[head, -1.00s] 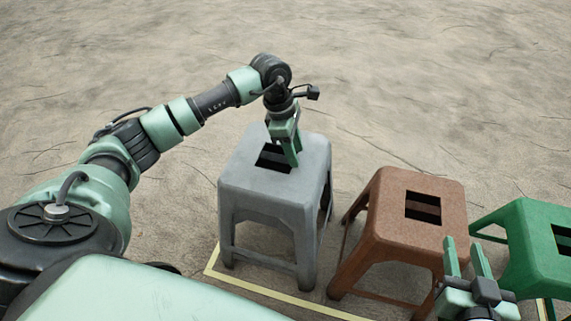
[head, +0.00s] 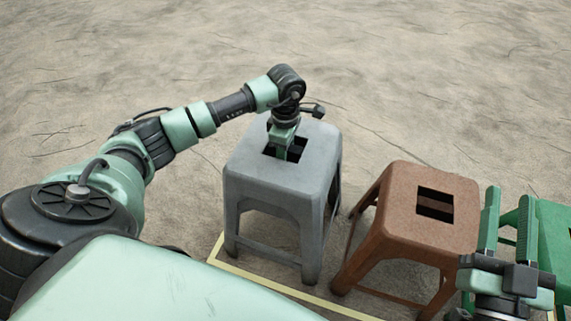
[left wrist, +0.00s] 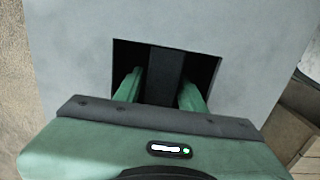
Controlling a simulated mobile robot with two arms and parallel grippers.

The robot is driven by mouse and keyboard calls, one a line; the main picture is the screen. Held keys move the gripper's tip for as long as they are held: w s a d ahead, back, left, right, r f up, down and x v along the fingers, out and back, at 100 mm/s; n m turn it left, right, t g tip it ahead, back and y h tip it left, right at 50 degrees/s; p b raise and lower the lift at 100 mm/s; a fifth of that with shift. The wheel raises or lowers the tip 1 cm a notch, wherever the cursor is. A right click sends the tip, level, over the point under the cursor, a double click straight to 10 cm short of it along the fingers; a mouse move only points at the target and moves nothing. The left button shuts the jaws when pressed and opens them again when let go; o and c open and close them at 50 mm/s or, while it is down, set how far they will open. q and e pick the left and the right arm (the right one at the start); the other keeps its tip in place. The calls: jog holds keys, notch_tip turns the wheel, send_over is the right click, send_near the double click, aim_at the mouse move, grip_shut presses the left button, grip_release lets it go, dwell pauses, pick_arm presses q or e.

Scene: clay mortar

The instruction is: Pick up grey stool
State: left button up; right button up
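The grey stool (head: 265,178) stands upright on the ground left of the brown stool, with a square hole in its seat crossed by a bar. My left gripper (head: 284,155) points straight down at the hole. In the left wrist view the left gripper (left wrist: 162,90) has its two fingers inside the hole, apart, one on each side of the dark bar; its fingertips are hidden below the seat. The grey seat (left wrist: 75,60) fills most of that view. My right gripper (head: 505,225) is at the lower right, fingers apart and empty, in front of the green stool.
A brown stool (head: 400,225) stands just right of the grey one. A green stool (head: 556,235) is at the right edge, partly hidden by my right gripper. A pale yellow line (head: 285,290) runs on the ground by the stools. The ground behind is clear.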

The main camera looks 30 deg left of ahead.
pick_arm(q)
jog(key=shift+f, duration=0.25)
jog(key=shift+c, duration=0.3)
grip_shut()
jog(key=shift+r, duration=0.1)
dwell(0.9)
